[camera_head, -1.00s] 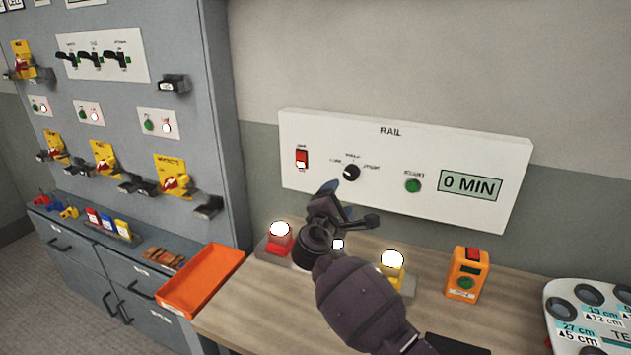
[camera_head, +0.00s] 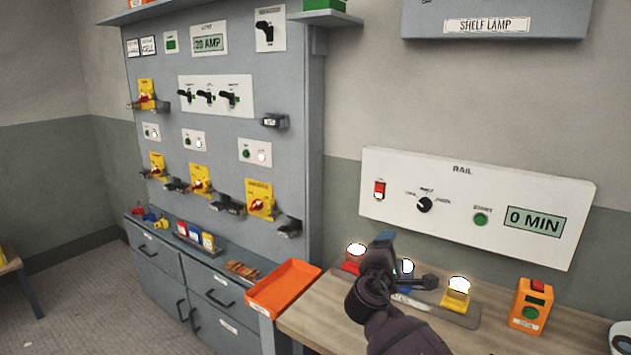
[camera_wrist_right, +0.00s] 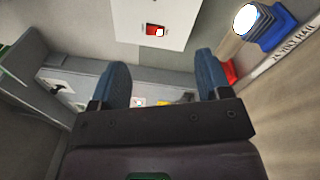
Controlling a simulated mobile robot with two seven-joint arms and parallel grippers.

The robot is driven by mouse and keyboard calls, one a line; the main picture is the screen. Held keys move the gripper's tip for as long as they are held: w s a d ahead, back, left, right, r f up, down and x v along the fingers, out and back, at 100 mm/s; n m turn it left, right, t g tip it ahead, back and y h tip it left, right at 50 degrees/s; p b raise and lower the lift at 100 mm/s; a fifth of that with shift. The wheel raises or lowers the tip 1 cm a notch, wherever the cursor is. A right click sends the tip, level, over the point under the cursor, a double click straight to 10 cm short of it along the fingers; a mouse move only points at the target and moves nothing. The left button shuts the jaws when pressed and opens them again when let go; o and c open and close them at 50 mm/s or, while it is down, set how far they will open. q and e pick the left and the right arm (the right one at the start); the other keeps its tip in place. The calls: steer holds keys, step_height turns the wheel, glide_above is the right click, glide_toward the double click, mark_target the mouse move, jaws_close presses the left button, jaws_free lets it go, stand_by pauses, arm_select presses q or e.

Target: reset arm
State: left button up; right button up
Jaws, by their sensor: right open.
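My right gripper (camera_head: 383,240) is raised in front of the workbench in the head view, and its arm comes in from the bottom. In the right wrist view its two blue fingers (camera_wrist_right: 165,80) stand wide apart with nothing between them. The white RAIL panel (camera_head: 477,207) is on the wall behind it, with a red switch, a black knob, a green button and a display reading 0 MIN. The panel's red switch also shows in the right wrist view (camera_wrist_right: 155,30). My left gripper is not in view.
Red (camera_head: 355,256), blue (camera_head: 406,267) and yellow (camera_head: 457,291) lamps stand on the workbench (camera_head: 325,317) around the gripper. An orange tray (camera_head: 284,289) is at its left end, an orange box (camera_head: 530,306) at right. A grey cabinet (camera_head: 228,150) with switches and lockouts stands left.

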steer(key=s+d+f+m+g+y, duration=0.1)
steer(key=s+d+f+m+y, duration=0.2)
steer(key=s+f, duration=0.7)
steer(key=s+d+f+m+g+y, duration=0.2)
steer(key=s+d+f+m, duration=0.2)
steer(key=s, duration=1.2)
steer(key=s+d+f+m+g+y, duration=0.1)
steer(key=s+d+f+m+y, duration=0.2)
steer(key=s+f+m, duration=0.5)
steer(key=s+d+f, duration=0.1)
steer(key=s+f, duration=0.3)
steer(key=f, duration=0.3)
steer(key=shift+s+f+g+y+b, duration=0.3)
steer(key=shift+s+f+g+b, duration=0.05)
steer(key=shift+s+f+g, duration=0.05)
steer(key=shift+c, duration=0.5)
